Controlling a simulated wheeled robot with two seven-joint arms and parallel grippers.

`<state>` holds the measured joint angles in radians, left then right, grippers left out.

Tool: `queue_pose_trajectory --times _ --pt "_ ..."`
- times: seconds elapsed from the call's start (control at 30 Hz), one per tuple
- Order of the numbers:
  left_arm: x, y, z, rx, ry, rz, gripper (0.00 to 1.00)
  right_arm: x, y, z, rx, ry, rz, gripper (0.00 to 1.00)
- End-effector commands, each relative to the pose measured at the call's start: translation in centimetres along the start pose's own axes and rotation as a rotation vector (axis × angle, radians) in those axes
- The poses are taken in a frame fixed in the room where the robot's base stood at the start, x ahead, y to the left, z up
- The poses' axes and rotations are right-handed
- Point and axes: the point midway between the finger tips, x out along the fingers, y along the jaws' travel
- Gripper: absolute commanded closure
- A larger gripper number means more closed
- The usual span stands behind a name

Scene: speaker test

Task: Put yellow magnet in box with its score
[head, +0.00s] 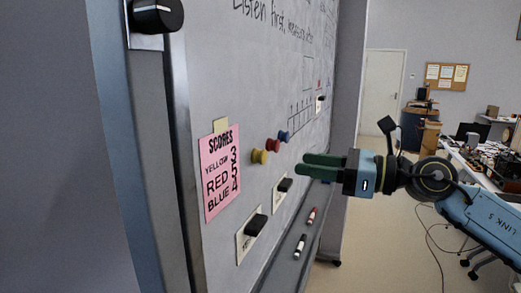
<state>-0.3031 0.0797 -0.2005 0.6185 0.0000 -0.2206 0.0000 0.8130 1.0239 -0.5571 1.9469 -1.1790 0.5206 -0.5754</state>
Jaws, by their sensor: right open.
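The yellow magnet (260,156) sits on the whiteboard (230,90), nearest me in a short slanting row with a red magnet (271,145) and a blue magnet (283,136). My left gripper is not in view.
Two dark blocks on pale plates, one nearer (256,226) and one farther (285,185), stick out from the board below the magnets. The ledge (288,262) holds a red marker (312,215) and a white-and-black marker (300,246). A cluttered desk (470,160) stands at right.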

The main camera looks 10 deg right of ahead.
Motion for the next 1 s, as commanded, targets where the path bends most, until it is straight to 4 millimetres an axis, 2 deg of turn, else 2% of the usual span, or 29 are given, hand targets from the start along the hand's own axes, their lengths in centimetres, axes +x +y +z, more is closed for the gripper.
queue_pose_trajectory --times 0.03,0.2,0.5,0.7,1.0 --pt "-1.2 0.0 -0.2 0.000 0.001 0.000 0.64 0.7 0.1 0.6 0.002 -0.001 0.003 0.56" --pt "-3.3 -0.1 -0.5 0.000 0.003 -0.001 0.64 3.3 0.1 0.7 0.004 -0.003 0.003 0.56" --pt "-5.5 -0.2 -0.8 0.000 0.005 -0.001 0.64 7.2 0.1 0.4 0.005 -0.004 0.002 0.56" --pt "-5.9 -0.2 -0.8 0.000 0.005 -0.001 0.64 8.3 0.0 0.2 0.004 -0.004 0.000 0.56" --pt "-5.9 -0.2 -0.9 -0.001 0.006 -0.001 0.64 8.5 0.0 0.1 0.004 -0.003 -0.001 0.56"
